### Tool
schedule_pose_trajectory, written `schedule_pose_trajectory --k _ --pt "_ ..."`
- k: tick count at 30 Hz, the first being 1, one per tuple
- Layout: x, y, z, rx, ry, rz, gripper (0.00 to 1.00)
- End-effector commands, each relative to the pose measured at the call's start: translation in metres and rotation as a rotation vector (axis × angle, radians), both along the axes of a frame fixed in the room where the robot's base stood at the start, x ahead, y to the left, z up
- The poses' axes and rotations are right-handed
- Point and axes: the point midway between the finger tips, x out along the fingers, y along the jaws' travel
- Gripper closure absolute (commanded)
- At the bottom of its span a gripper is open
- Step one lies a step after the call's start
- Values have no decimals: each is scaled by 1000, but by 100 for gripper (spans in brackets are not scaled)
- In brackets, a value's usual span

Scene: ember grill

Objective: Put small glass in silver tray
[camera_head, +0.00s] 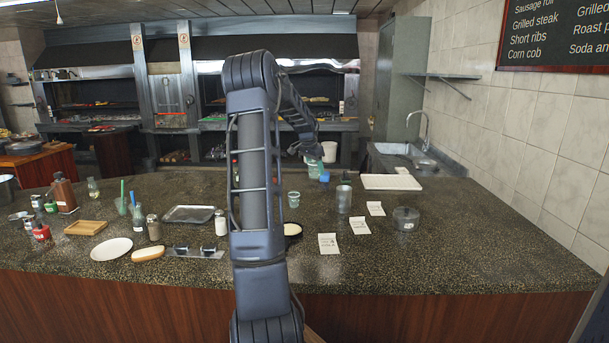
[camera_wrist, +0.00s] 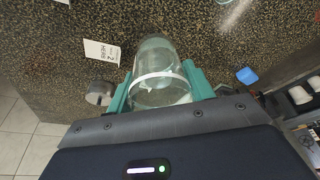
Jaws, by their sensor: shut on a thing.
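My gripper (camera_wrist: 160,88) has its teal fingers shut around a clear glass (camera_wrist: 158,92) with a pale band, seen in the wrist view. The glass is held above the speckled counter. In the head view my gripper (camera_head: 313,158) is over the back of the counter, right of my arm, and small there. The silver tray (camera_head: 188,214) lies flat on the counter left of my arm and looks empty. It is well to the left of my gripper. Another small greenish glass (camera_head: 293,200) stands on the counter just right of my arm.
A metal cup (camera_head: 344,199), paper cards (camera_head: 328,243), a clear bowl (camera_head: 405,218) and a white board (camera_head: 391,182) are on the right. Bottles (camera_head: 139,218), a shaker (camera_head: 220,222) and a white plate (camera_head: 111,249) surround the tray. The right front counter is clear.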

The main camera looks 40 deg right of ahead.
Motion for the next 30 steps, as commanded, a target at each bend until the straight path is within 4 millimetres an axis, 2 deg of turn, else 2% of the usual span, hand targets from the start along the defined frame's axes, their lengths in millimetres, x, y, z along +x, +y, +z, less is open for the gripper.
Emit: schedule_pose_trajectory --k 8,13,20,26,30 --pt "6 3 5 -1 0 10 74" --pt "34 16 6 -2 2 57 74" --pt "101 55 8 -5 6 175 74" --pt "168 104 9 -7 8 299 74" --pt "212 143 10 -8 8 385 74"
